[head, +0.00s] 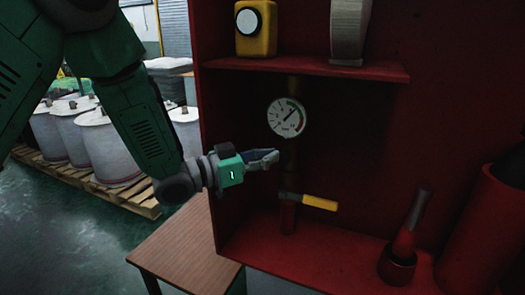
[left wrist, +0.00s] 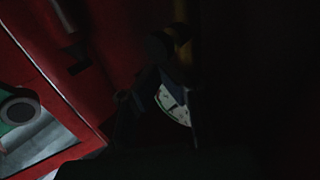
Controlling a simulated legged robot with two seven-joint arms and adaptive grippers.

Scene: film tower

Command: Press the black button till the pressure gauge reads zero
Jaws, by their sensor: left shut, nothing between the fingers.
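A round white pressure gauge (head: 286,118) with a red and green band sits on a vertical pipe in the red cabinet. Its dark needle points to the upper right, away from the lower left of the dial. Part of the gauge also shows in the left wrist view (left wrist: 172,104), which is mostly dark. My left gripper (head: 274,157) is shut and empty, pointing right just below the gauge, close to the pipe. I cannot make out a black button for certain; the dark area behind my fingers is hard to see. My right gripper is not in view.
A yellow-handled valve (head: 320,202) juts out below my left gripper. A red shelf (head: 310,67) above holds a yellow box (head: 256,30). A red bottle-shaped object (head: 405,240) stands at the lower right. White drums (head: 107,145) on a pallet stand at left.

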